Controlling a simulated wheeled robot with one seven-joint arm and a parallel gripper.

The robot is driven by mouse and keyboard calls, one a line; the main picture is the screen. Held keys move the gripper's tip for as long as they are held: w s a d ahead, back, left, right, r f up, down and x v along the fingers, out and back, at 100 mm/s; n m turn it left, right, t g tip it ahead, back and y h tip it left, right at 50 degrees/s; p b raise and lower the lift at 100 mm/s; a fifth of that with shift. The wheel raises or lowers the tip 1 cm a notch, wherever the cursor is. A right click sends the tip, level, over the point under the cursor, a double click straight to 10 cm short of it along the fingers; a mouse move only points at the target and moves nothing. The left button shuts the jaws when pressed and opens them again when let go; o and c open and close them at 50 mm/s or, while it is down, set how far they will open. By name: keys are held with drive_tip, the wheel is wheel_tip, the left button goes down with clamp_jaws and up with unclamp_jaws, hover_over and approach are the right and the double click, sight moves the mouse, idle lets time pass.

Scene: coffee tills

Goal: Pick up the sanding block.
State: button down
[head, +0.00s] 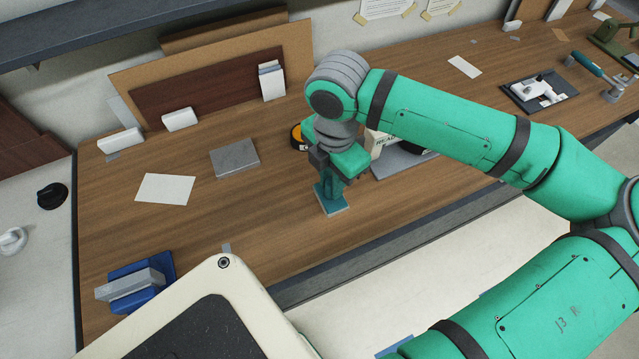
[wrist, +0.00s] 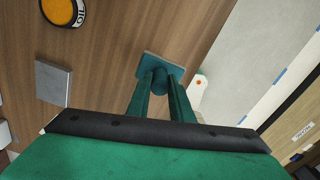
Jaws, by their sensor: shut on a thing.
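The sanding block is a teal piece with a round knob on a flat, pale-edged base. It shows in the head view (head: 333,207) near the front edge of the wooden bench and in the wrist view (wrist: 162,65) just beyond the fingertips. My gripper (head: 329,187) points down over it, and its green fingers (wrist: 160,98) are shut on the block's knob. The base sticks out past the fingertips. I cannot tell whether the base touches the bench top. The far side of the knob is hidden by the fingers.
A grey metal plate (head: 235,158) and a white sheet (head: 165,189) lie to the left. A blue clamp-like holder (head: 137,283) sits at the front left. A tin with an orange-yellow top (wrist: 62,10) stands behind my gripper. Bench between plate and front edge is clear.

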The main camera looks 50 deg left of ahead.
drive_tip(key=w+d+r, duration=0.2)
drive_tip(key=d+r, duration=0.4)
drive_tip(key=d, duration=0.4)
drive_tip(key=shift+w+d, duration=0.15)
drive_tip(key=shift+w, duration=0.05)
drive_tip(key=c, duration=2.1)
unclamp_jaws()
drive_tip(key=c, duration=0.4)
